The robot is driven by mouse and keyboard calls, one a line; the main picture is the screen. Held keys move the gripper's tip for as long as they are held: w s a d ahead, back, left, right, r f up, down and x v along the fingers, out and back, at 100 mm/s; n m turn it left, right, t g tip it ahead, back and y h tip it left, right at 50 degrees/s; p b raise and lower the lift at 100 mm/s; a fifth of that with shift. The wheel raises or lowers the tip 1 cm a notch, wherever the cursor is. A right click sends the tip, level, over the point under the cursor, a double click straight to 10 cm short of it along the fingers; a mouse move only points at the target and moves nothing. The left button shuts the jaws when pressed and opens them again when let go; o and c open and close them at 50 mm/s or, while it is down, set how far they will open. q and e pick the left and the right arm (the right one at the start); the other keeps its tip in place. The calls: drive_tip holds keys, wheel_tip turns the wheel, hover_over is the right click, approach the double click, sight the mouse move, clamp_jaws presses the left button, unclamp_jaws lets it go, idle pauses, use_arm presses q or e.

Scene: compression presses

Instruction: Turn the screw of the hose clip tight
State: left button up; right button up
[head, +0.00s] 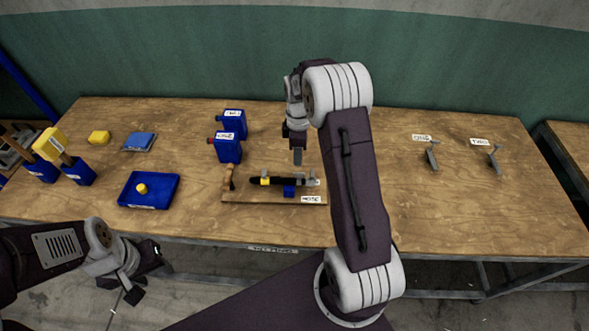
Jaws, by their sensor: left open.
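A black hose (275,181) lies across a wooden board (240,197) labelled HOSE near the table's front edge. A yellow piece sits on its left part, a blue block under its right part and small grey parts at its right end. The clip and its screw are too small to tell apart. My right gripper (297,158) points down just above and behind the hose's right part; it looks apart from it, and its jaws are seen edge-on. My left gripper (142,277) is open and empty, low in front of the table.
A blue tray (135,203) with a yellow knob, two blue labelled blocks (228,149) and yellow-and-blue items stand left. Two small grey parts (432,158) labelled ONE and TWO stand right. My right arm covers the middle; the table's right front is clear.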

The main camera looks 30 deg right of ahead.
sight(298, 173)
wheel_tip(298, 173, down, 8)
drive_tip(key=shift+s+f+p, duration=0.15)
drive_tip(key=shift+f+p, duration=0.1)
drive_tip(key=shift+p, duration=0.75)
drive_tip(key=shift+s, duration=0.1)
drive_tip(key=shift+r, duration=0.1)
clamp_jaws()
